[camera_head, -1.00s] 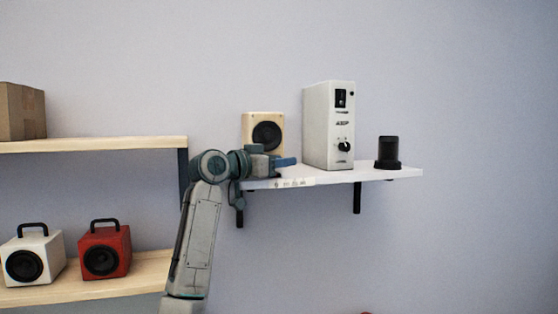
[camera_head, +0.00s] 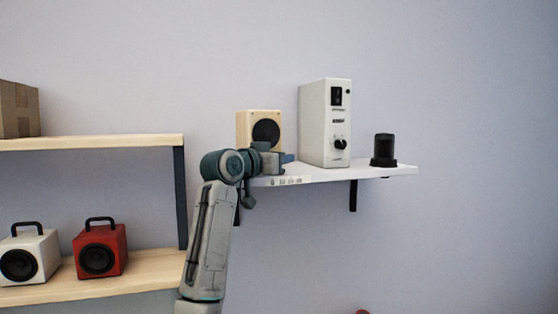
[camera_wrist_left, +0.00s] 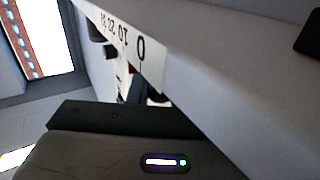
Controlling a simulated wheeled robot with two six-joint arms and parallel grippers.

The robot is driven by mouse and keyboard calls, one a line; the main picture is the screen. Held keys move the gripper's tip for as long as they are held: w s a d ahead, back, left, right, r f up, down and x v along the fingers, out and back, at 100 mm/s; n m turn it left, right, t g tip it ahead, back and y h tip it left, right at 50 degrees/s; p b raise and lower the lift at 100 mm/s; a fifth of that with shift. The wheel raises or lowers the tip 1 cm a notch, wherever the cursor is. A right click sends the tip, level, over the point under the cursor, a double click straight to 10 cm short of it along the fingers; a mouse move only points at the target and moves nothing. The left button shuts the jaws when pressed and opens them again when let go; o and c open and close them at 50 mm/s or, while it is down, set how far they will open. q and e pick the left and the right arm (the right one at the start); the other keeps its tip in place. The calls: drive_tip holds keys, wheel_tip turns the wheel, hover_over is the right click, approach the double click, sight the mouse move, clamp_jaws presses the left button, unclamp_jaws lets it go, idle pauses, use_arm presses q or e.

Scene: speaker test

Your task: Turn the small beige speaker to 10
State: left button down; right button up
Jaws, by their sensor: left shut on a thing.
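The small beige speaker (camera_head: 245,125) with a round dark cone stands at the left end of a white wall shelf (camera_head: 375,171). My left gripper (camera_head: 284,159) is at the shelf's front edge, low in front of the speaker, and hides its lower front. A strip of numbers (camera_head: 286,181) runs along that edge. My left gripper is shut on a small dark part (camera_wrist_left: 136,88) by the 0 end, mostly hidden. My right gripper is not in view.
A tall white box with a black knob (camera_head: 325,120) stands right of the gripper. A black cylinder (camera_head: 384,149) is farther right. Wooden shelving (camera_head: 110,143) at left holds a carton (camera_head: 18,108), a white speaker (camera_head: 30,252) and a red speaker (camera_head: 108,240).

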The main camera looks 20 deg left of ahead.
use_arm(q)
drive_tip(key=c, duration=1.3)
unclamp_jaws()
drive_tip(key=shift+s+a, duration=0.1)
drive_tip(key=shift+s, duration=0.15)
drive_tip(key=b+v, duration=0.5)
drive_tip(key=v, duration=0.5)
drive_tip(key=shift+s+a, duration=0.1)
drive_tip(key=shift+s, duration=0.05)
